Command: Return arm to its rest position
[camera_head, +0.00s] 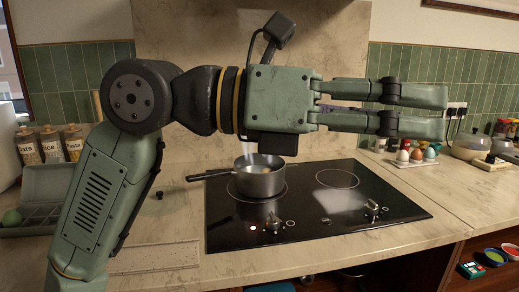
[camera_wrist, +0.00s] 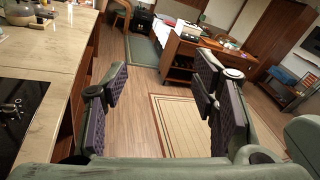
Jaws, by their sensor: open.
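My gripper (camera_head: 440,111) is held sideways above the stove in the head view, pointing right. Its two fingers are apart with nothing between them. My arm rises at the left and bends at the elbow. In the wrist view my gripper (camera_wrist: 160,78) is also open and empty, with the floor beyond its fingers. The black cooktop (camera_head: 395,212) lies below my gripper, apart from it. A metal pot (camera_head: 262,184) stands on its back left burner, its handle pointing left. Something pale is in the pot, with what looks like steam above it.
Several jars (camera_head: 50,145) and a grey egg carton (camera_head: 42,190) stand at the left. Bowls (camera_head: 494,257) sit on a lower shelf at right. The wrist view shows open floor (camera_wrist: 135,130) and a desk (camera_wrist: 190,57).

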